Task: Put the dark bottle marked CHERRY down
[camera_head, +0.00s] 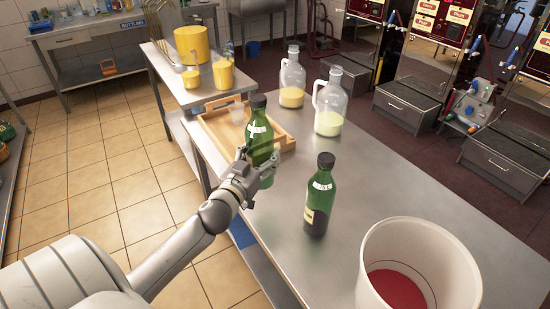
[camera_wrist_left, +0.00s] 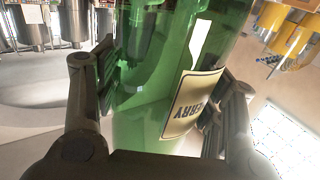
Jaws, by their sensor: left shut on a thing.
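My left gripper (camera_head: 250,172) is shut on a dark green bottle (camera_head: 260,134) with a black cap, held about upright over the near-left part of the steel table (camera_head: 385,170). In the left wrist view the bottle (camera_wrist_left: 150,105) fills the space between the fingers, and its cream label shows upside-down letters ending in "ERRY". I cannot tell whether its base touches the table. A second dark green bottle (camera_head: 319,195) stands upright on the table to its right. My right gripper is not in view.
A wooden tray (camera_head: 222,139) with a clear cup lies behind the held bottle. Two glass jugs, one amber-filled (camera_head: 291,80) and one pale-filled (camera_head: 329,105), stand at the back. A white bucket (camera_head: 420,240) with red inside stands front right. The table's middle right is clear.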

